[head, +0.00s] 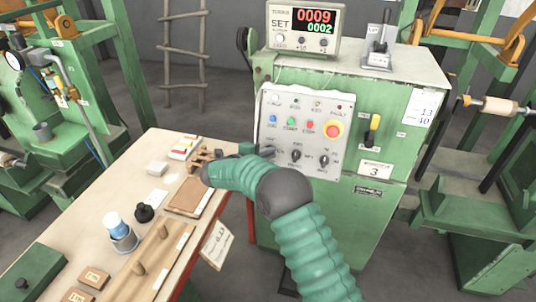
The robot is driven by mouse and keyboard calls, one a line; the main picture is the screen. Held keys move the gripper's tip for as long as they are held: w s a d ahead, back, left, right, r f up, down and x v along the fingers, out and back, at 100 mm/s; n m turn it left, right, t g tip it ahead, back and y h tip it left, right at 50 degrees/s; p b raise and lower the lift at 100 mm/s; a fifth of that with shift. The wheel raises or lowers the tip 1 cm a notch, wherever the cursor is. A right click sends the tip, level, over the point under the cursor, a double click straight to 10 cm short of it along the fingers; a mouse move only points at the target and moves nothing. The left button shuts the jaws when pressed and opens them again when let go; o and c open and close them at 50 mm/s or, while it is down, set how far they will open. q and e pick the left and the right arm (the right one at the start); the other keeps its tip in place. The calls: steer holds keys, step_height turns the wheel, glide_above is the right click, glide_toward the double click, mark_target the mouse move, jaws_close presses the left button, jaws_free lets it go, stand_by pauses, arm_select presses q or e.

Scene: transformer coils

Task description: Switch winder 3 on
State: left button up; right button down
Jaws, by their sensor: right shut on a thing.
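Winder 3 is the green cabinet (340,215) with a "3" plate (375,170) on its front. Its pale control panel (283,103) has coloured push buttons, a red emergency stop (334,129) and black rotary knobs (295,155). A yellow-and-black lever (373,129) stands upright right of the panel. The counter (304,21) on top is lit, showing 0009 and 0002. My left gripper is out of view.
A wooden table (150,150) at left holds a bottle (114,224), a black knob-like part (144,213), a peg board (150,262) and small boxes. A tag (216,245) hangs at its edge. Other green machines stand left and right.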

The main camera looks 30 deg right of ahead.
steer(key=shift+w+d+r+m, duration=0.1)
steer(key=shift+r+m, duration=0.05)
steer(key=shift+m, duration=0.35)
steer(key=c, duration=1.5)
jaws_free()
steer(key=shift+f, duration=0.2)
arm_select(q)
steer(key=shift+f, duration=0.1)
arm_select(e)
steer(key=shift+f, duration=0.2)
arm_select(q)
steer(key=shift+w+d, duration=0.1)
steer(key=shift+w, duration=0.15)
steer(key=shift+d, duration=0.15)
arm_select(e)
steer(key=v, duration=1.7)
steer(key=shift+r, duration=0.4)
